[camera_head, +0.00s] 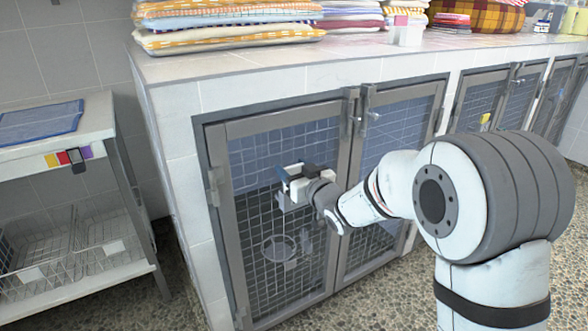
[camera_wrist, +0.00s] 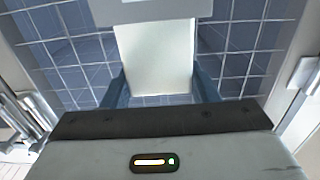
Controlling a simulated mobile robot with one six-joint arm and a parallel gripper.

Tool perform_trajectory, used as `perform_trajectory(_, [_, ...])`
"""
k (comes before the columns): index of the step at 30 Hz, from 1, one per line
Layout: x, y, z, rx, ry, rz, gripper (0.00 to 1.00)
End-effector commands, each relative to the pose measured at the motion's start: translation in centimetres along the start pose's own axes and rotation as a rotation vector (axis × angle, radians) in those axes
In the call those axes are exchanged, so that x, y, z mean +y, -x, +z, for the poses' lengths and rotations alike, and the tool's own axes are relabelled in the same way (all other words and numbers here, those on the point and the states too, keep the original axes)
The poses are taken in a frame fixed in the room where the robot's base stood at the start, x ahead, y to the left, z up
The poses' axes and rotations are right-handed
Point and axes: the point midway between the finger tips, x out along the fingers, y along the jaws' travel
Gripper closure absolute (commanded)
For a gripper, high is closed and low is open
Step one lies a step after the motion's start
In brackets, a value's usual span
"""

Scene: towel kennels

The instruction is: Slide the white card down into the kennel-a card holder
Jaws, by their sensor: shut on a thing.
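My gripper (camera_head: 290,180) is in front of the leftmost kennel door (camera_head: 335,115), at about mid height. In the wrist view its two blue fingers (camera_wrist: 160,88) are shut on the white card (camera_wrist: 155,58), one on each side edge. The card points away from the gripper, toward the top of the picture. A pale grey piece (camera_wrist: 145,10) crosses the card's far end; it may be the card holder, and I cannot tell whether the card is inside it.
Blue tiles show behind the card. A ring-shaped fitting (camera_head: 278,248) is low on the door's mesh. Folded towels (camera_head: 230,25) lie on the tiled counter (camera_head: 220,62) above. A white cart (camera_head: 100,115) with wire baskets stands at left. The floor (camera_head: 180,295) between is clear.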

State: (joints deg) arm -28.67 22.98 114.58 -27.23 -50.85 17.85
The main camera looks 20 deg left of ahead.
Motion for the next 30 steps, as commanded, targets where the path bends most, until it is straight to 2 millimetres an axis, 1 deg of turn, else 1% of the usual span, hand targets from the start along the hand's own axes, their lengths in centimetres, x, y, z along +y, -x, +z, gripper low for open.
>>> perform_trajectory(24, [0.0, 0.0, 2.2, 0.000, 0.000, 0.000, 0.68])
perform_trajectory(30, [0.0, 0.0, 2.4, 0.000, 0.000, 0.000, 0.68])
